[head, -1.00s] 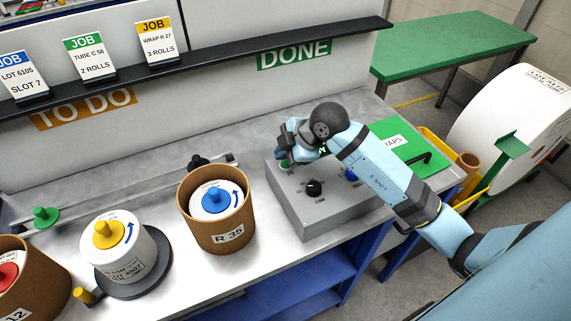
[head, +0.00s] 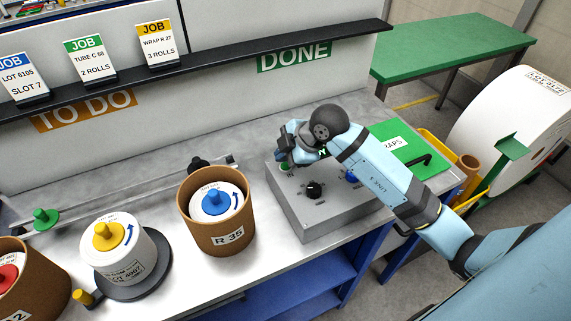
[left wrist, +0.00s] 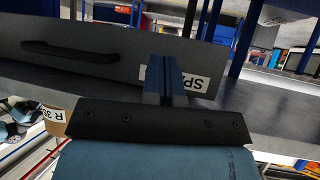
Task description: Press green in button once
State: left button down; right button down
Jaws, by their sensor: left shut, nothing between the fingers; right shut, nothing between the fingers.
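A grey control box (head: 330,217) stands on the bench with a black knob (head: 314,189) and a blue button (head: 352,177) on its sloped top. A green button (head: 285,166) shows in part at the box's far left corner. My right gripper (head: 282,155) is shut and empty, just over that green button. Whether it touches the button cannot be told. Another bit of green shows behind my right wrist, mostly hidden. My left gripper (left wrist: 164,68) shows only in the left wrist view, shut and empty, in front of a grey panel with a black handle (left wrist: 70,54).
A cardboard tube (head: 218,232) marked R 35, holding a blue-knobbed roll, stands left of the box. A white roll with a yellow knob (head: 108,235) stands further left. A green lid (head: 412,150) lies right of the box. A black shelf (head: 215,55) runs along the back.

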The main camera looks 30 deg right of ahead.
aim_at(284, 166)
dwell(0.5)
jog(key=shift+f, duration=0.1)
jog(key=shift+f, duration=0.35)
jog(key=shift+f, duration=0.45)
dwell(1.0)
jog(key=shift+r, duration=0.1)
jog(key=shift+r+p, duration=0.75)
jog(key=shift+p, duration=0.05)
notch_tip(284, 166, up, 5)
jog(key=p, duration=0.5)
jog(key=shift+r, duration=0.1)
